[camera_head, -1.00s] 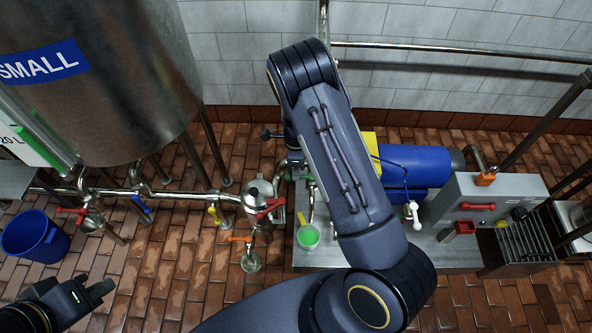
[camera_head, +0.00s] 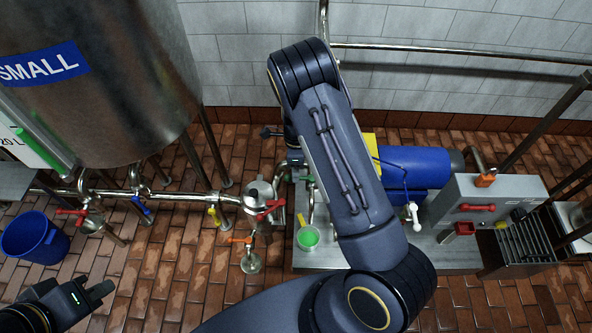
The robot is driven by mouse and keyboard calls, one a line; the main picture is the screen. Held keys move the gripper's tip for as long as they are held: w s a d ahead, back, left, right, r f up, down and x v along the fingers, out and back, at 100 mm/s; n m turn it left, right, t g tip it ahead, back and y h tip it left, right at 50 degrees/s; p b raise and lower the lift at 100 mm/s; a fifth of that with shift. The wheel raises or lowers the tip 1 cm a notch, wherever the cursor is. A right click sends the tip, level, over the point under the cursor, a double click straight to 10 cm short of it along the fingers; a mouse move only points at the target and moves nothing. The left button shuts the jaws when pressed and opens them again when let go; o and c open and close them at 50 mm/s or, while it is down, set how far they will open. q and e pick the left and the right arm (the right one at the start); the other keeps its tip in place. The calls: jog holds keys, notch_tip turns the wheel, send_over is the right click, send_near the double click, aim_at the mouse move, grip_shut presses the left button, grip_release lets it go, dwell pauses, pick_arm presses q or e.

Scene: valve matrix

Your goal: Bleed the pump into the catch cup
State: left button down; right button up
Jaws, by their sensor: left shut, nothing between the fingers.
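The pump (camera_head: 405,168), with a blue motor body, lies on a grey base right of my raised right arm, which hides part of it. A small pale cup with green inside (camera_head: 308,237), likely the catch cup, stands on the base's left end, below a thin steel pipe. A yellow handle (camera_head: 300,219) shows just above it. My left gripper (camera_head: 106,289) is shut and empty at the lower left, far from the cup. My right arm rises across the middle and bends down behind itself. It hides my right gripper's fingers.
A steel tank (camera_head: 110,110) stands at the left. Piping (camera_head: 175,196) with red, blue, yellow and orange valve handles runs from below it to the pump. A blue bucket (camera_head: 33,238) is at the left. A control box (camera_head: 500,196) stands at the right. The front brick floor is clear.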

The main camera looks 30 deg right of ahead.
notch_tip(320, 180, up, 7)
jog(key=w, duration=0.1)
jog(key=shift+d+p, duration=0.35)
jog(key=shift+p, duration=0.05)
jog(key=shift+w+f, duration=0.1)
jog(key=s+a+r+n+t+y+p, duration=0.1)
jog(key=s+r+n+t+y+p, duration=0.3)
jog(key=r, duration=0.8)
jog(key=s+a+r+n+g+p, duration=0.15)
jog(key=s+r+n, duration=0.4)
jog(key=r, duration=0.55)
jog(key=s+a+r+n+t+p, duration=0.1)
jog(key=s+r+n+t+p, duration=0.1)
jog(key=s+r+n, duration=0.3)
jog(key=s+a+r+n+t+h+p, duration=0.1)
jog(key=s+r+n+t+p, duration=0.2)
jog(key=s+r+n, duration=0.3)
jog(key=s+n, duration=0.1)
jog(key=s, duration=0.4)
jog(key=shift+s+a+n+p, duration=0.2)
jog(key=shift+a+n+p, duration=0.05)
jog(key=shift+n+p, duration=0.15)
